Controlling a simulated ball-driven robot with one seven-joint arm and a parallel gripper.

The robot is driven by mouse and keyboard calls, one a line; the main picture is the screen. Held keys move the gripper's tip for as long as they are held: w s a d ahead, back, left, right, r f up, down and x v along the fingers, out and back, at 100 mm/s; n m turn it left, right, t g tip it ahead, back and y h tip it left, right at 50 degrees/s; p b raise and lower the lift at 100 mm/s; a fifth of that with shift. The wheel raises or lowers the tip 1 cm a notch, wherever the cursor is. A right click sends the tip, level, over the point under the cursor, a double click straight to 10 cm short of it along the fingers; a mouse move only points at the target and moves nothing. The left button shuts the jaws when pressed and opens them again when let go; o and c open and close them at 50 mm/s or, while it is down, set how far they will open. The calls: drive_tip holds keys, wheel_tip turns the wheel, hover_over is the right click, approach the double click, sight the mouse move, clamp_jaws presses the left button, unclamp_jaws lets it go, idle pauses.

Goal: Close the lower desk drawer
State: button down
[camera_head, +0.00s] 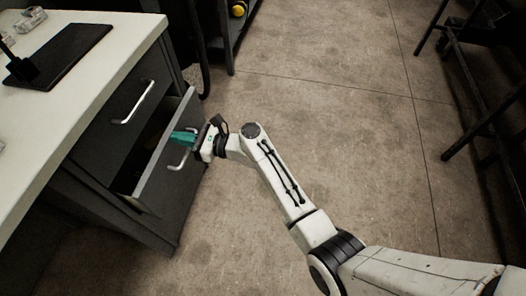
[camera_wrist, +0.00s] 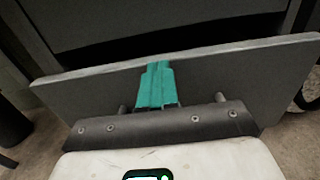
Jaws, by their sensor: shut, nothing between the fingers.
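The lower desk drawer (camera_head: 160,165) is partly open, and its front panel stands out from the desk below the upper drawer. It has a pale metal handle (camera_head: 180,161). My gripper (camera_head: 184,137) is shut and empty, with teal fingers at the outer face of the drawer front near the handle. In the wrist view the teal fingers (camera_wrist: 157,85) lie together against the drawer front (camera_wrist: 225,75). I cannot tell whether they press on it. The handle is not clear in the wrist view.
The upper drawer (camera_head: 125,105) with its own handle is shut. A white desktop (camera_head: 70,75) with a dark mat (camera_head: 58,55) lies above. A dark shelf rack (camera_head: 225,35) stands behind the desk. Dark metal frames (camera_head: 480,110) stand at the right. The concrete floor (camera_head: 330,110) between is clear.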

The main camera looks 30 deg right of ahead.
sight(164, 135)
drive_tip(key=b+x, duration=0.2)
drive_tip(key=x, duration=0.5)
drive_tip(key=shift+w+a+f, duration=0.15)
drive_tip(key=shift+w+a, duration=0.2)
drive_tip(key=shift+w, duration=0.1)
drive_tip(key=shift+a+r, duration=0.1)
drive_tip(key=shift+r, duration=0.2)
